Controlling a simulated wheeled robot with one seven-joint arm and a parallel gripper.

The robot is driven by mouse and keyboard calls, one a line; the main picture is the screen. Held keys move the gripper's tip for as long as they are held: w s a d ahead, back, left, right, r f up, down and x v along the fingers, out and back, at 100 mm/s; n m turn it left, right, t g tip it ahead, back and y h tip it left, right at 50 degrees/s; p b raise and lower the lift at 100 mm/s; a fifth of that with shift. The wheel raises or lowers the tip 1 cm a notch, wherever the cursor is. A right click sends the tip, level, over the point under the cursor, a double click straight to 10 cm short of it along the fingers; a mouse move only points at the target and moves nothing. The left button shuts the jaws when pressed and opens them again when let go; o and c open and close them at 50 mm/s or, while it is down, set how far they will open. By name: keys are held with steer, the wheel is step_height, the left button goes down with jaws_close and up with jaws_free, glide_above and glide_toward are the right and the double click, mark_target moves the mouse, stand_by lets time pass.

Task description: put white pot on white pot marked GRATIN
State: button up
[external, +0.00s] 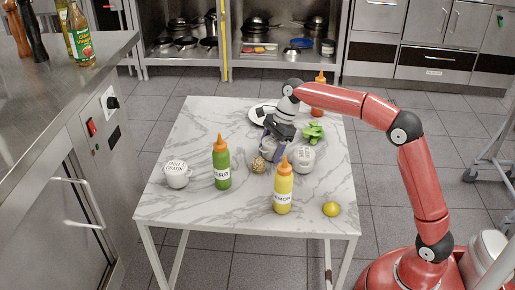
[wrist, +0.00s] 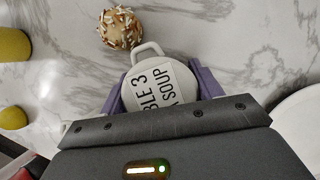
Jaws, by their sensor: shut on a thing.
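My gripper (wrist: 165,92) is shut on a white pot (wrist: 158,95) with a loop handle; its lid label shows "BLE 3" and "SOUP". The purple fingers stand on both sides of this pot in the wrist view. In the external view my gripper (external: 271,151) is over the middle of the marble table and mostly hides the held pot. I cannot tell whether it touches the table. The white pot marked GRATIN (external: 176,178) stands at the table's left, well apart from my gripper. Another white pot (external: 304,162) stands just right of my gripper, its label unreadable.
A sprinkled ball (external: 258,165) lies beside the held pot. A green HERB bottle (external: 222,169) and a yellow bottle (external: 283,192) stand in front and left.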

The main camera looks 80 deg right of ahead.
steer(key=o, duration=1.2)
steer(key=shift+f, duration=0.1)
